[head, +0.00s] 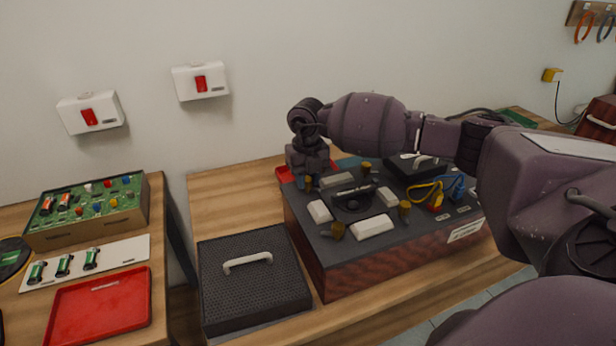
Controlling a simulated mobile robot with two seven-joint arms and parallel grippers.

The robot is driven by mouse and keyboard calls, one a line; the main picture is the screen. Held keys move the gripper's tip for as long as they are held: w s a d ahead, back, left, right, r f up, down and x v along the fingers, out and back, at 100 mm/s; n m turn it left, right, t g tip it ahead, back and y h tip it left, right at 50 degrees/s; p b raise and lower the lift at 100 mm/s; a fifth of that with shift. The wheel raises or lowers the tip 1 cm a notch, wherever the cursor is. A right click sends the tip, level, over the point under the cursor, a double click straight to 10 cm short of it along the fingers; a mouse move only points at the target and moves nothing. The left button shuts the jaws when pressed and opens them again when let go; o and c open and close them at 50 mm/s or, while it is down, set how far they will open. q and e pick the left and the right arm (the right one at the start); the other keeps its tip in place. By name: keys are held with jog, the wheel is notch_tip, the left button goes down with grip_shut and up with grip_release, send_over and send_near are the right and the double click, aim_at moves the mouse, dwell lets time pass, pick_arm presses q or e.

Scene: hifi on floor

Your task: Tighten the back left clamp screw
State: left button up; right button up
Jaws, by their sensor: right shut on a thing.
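The hi-fi unit (325,267) is a dark box with wood-grain sides on the wooden bench. Brass clamp screws stand on its top: front left (338,230), front right (404,208), back right (366,167) and back left (308,184). My right gripper (309,176) points down at the unit's back left corner. It is shut on the back left clamp screw, with only a little of the brass showing below it. My left gripper is out of view.
A red tray (70,318) and a green circuit board (118,187) are further left.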

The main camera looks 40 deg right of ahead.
aim_at(307, 179)
dwell(0.3)
jog(key=o, duration=0.9)
jog(key=shift+r, duration=0.15)
notch_tip(307, 179, up, 10)
jog(key=shift+r+p, duration=0.25)
jog(key=shift+p, duration=0.1)
jog(key=shift+s, duration=0.1)
